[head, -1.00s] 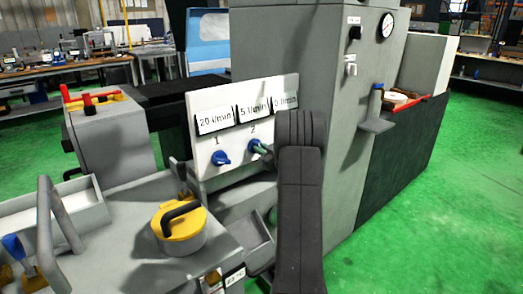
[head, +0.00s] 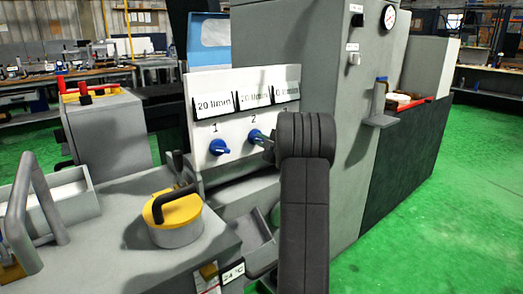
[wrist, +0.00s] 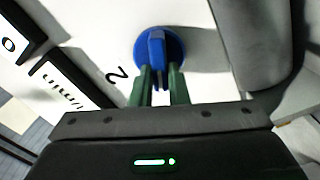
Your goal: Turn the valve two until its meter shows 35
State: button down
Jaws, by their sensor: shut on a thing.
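Valve two is a blue knob (head: 256,135) below the number 2 on a white panel (head: 228,83). It shows large in the wrist view (wrist: 158,47), with its raised handle between my green fingers. My gripper (wrist: 158,75) is shut on this knob; in the head view its fingertips (head: 266,141) reach the knob from the right. The meter above valve two (head: 255,97) reads about 20 l/min. Valve one (head: 218,147) is another blue knob at the left, under a meter (head: 213,105) reading 20 l/min. A third meter (head: 286,92) is partly shadowed; my arm hides the panel's lower right.
A yellow-lidded pot (head: 175,213) with a black handle stands on the grey machine bed at the front. A tall grey cabinet (head: 350,120) with a dial gauge (head: 389,18) rises behind my arm. Green floor at the right is clear.

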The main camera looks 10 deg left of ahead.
jog(key=shift+f+n+b, duration=0.2)
jog(key=shift+n+b, duration=1.3)
jog(key=shift+n, duration=0.05)
jog(key=shift+f+n+b, duration=0.15)
jog(key=shift+n+b, duration=1.3)
jog(key=shift+n, duration=0.15)
jog(key=shift+f+n+b, duration=0.2)
jog(key=shift+n+b, duration=1.3)
jog(key=shift+n, duration=0.05)
jog(key=c, duration=1.4)
grip_release()
jog(key=shift+r, duration=0.1)
jog(key=p+v, duration=0.2)
jog(key=v, duration=1.2)
